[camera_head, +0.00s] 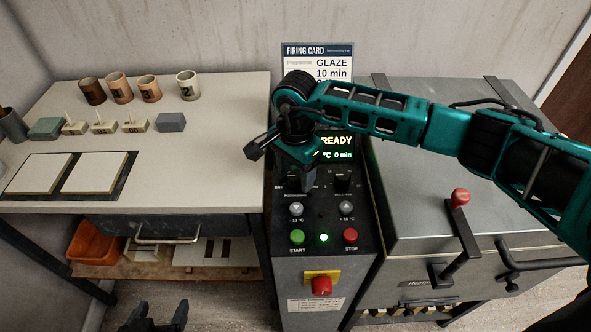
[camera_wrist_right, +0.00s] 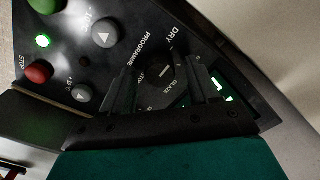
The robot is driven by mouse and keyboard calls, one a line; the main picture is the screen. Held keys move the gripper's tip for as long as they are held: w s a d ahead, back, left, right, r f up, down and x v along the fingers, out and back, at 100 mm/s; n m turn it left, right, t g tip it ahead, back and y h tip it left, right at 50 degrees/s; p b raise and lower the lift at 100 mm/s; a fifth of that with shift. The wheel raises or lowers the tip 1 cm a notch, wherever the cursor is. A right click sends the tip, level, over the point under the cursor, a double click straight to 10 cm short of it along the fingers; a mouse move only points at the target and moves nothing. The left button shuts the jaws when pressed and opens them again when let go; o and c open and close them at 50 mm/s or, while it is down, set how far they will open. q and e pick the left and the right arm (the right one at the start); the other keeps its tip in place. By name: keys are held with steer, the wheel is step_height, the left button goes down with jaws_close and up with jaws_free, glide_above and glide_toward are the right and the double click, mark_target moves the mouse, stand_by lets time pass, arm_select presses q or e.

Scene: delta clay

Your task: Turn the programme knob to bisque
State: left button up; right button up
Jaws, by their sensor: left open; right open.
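Which label the mark points at is too small to tell. My right gripper (camera_wrist_right: 166,86) is open, with one finger on each side of the knob; whether they touch it I cannot tell. In the head view my right gripper (camera_head: 302,180) hangs over the control panel (camera_head: 283,222) and largely hides this knob. My left gripper (camera_head: 154,318) is open and empty at the lower left, above the floor.
A second knob (camera_head: 342,181) is right of my right gripper. Below are grey buttons, a green START button (camera_head: 297,237), a red STOP button (camera_head: 350,236) and a red emergency button (camera_head: 321,286). The display (camera_head: 337,148) reads READY. The firing card (camera_head: 317,62) shows GLAZE.

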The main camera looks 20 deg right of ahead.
steer(key=c, duration=1)
steer(key=shift+c, duration=0.2)
steer(key=shift+m, duration=0.3)
steer(key=shift+m+b, duration=0.45)
steer(key=shift+m, duration=0.55)
steer(key=m, duration=0.3)
steer(key=shift+m+b, duration=0.3)
steer(key=shift+b, duration=0.1)
steer(key=m, duration=0.4)
steer(key=shift+m+b, duration=0.3)
steer(key=shift+m, duration=0.4)
